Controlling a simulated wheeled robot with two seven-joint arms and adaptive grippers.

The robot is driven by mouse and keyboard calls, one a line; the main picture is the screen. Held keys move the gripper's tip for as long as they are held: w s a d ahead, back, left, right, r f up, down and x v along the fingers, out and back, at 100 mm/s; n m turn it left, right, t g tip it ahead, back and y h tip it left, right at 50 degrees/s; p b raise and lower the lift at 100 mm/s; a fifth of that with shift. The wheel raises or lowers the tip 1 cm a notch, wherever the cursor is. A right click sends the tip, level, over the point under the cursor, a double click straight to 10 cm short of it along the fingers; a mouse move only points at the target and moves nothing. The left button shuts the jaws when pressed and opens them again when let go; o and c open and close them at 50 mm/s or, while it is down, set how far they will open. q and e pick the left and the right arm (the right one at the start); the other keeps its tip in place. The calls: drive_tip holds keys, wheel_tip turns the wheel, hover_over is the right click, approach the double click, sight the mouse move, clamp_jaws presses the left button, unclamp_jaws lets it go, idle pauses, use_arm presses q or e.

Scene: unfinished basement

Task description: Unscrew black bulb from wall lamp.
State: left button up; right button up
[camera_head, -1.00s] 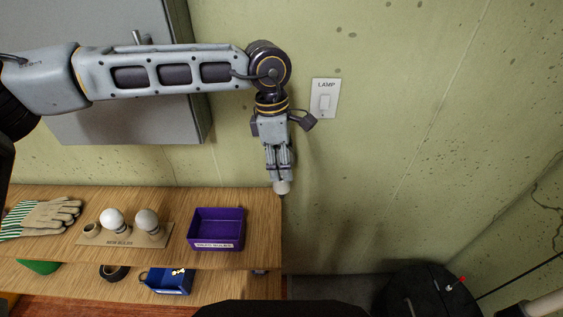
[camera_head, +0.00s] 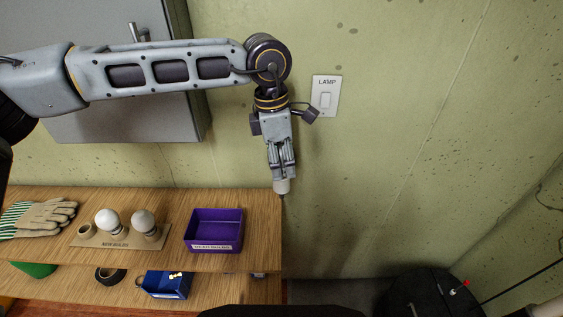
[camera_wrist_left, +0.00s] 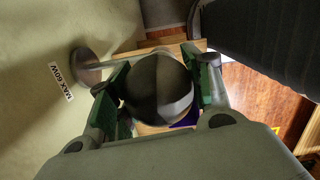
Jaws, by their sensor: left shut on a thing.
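My left gripper (camera_head: 282,176) points down beside the wall, just right of the shelf's end. In the left wrist view its green-padded fingers are shut on the dark grey-black bulb (camera_wrist_left: 158,90), one on each side. In the head view the fingers and gripper hide the bulb's dark glass. A cream-coloured piece (camera_head: 282,187) shows right below the fingertips; I cannot tell whether it is the lamp's socket. The lamp's round wall mount (camera_wrist_left: 84,66) and arm reach toward the bulb in the left wrist view. My right gripper is not in view.
The wooden shelf (camera_head: 160,195) holds gloves (camera_head: 45,217), a "new bulbs" holder (camera_head: 118,242) with two pale bulbs, and an empty purple box (camera_head: 215,228). A lamp switch (camera_head: 326,97) and a grey wall cabinet (camera_head: 115,75) are near my arm.

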use_arm(q)
drive_tip(key=shift+n+b, duration=0.4)
drive_tip(key=shift+n+b, duration=0.9)
drive_tip(key=shift+n+t+b, duration=0.3)
drive_tip(key=shift+n+b, duration=0.5)
drive_tip(key=shift+n, duration=0.1)
